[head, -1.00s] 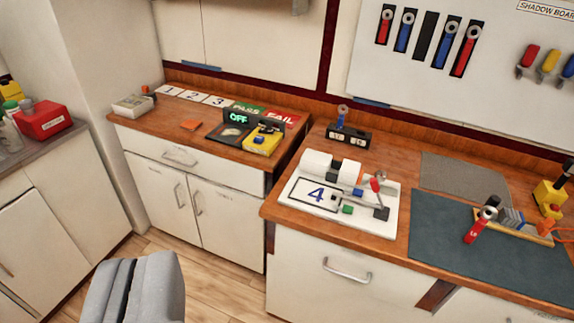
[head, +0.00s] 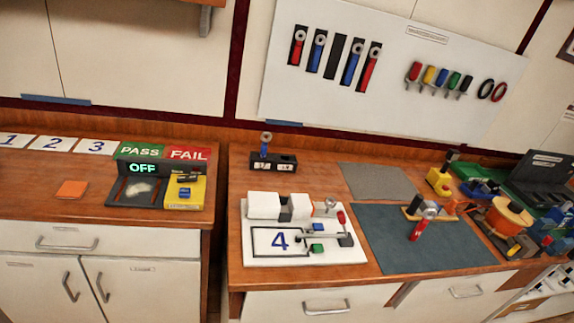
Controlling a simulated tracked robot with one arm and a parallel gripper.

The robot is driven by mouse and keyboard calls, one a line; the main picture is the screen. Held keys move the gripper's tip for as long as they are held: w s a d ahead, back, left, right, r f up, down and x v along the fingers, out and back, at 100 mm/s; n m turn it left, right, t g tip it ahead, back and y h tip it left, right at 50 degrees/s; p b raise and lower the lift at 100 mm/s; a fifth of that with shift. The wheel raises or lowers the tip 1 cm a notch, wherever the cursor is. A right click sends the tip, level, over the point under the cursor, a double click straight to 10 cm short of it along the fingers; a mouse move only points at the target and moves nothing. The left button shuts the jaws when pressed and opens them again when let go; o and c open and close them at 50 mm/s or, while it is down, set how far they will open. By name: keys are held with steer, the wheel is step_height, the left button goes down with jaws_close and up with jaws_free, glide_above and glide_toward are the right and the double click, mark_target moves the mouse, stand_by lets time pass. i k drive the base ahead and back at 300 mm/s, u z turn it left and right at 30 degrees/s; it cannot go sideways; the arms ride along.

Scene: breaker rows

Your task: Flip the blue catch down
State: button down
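On the right-hand counter, a white board (head: 352,254) marked 4 carries a small blue block (head: 303,227), a green block (head: 317,248) and a lever with a red knob (head: 341,217). A yellow unit (head: 197,191) on the left-hand counter also has a small blue part (head: 184,193) on its front. I cannot tell which of these blue parts is the catch, nor whether either is up or down. My gripper is out of view.
A dark pad (head: 122,197) and an OFF display (head: 143,168) stand beside the yellow unit. A blue-grey mat (head: 400,255) bears a red-handled tool (head: 419,229). A gap separates the two counters. A tool board (head: 395,105) hangs behind.

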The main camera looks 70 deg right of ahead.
mark_target(316, 227)
steer(key=z, duration=0.55)
steer(key=i, duration=1)
steer(key=z, duration=0.85)
